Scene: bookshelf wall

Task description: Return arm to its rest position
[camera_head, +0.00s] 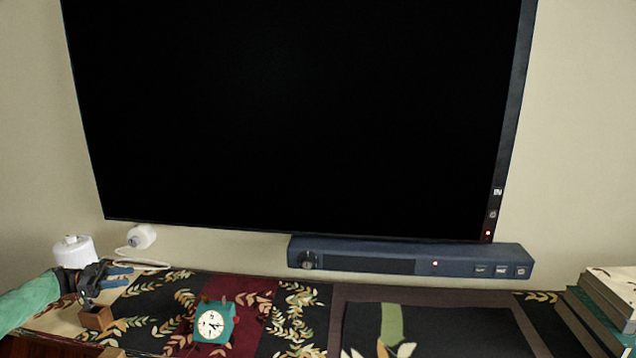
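My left arm, with a green sleeve-like link (28,300), comes in low from the left edge. My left gripper (108,285) is dark with bluish finger parts and is over the left end of the patterned surface. Its fingers look spread apart, with nothing visible between them. A small brown wooden box (96,318) is just below it; whether they touch is unclear. My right arm and gripper are not in view.
A white cylinder (73,250) stands behind the gripper, beside a small white device (141,236) with a cable. A teal clock (213,322), a dark blue soundbar (410,259) and stacked books (608,305) line the surface below a large black screen (300,120).

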